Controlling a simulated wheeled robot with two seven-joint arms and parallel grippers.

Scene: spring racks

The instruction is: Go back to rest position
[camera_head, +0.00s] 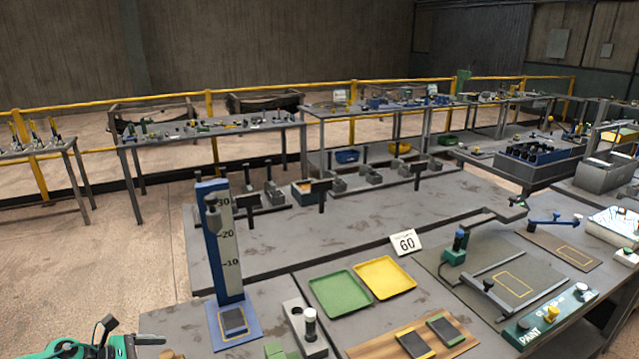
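A green and black part, which looks like the end of my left arm with its gripper (122,346), shows at the bottom left corner. It is cut off by the lower edge, beside the near left corner of the front table. I cannot make out its fingertips or whether they hold anything. My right arm and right gripper are not in view.
On the front table (270,325) stand a blue height gauge (222,250), a green tray (341,293), a yellow tray (384,278), a wooden board (385,346) and a "GO" card (406,242). Racks with springs and tools stand behind. Open floor (110,240) lies at left.

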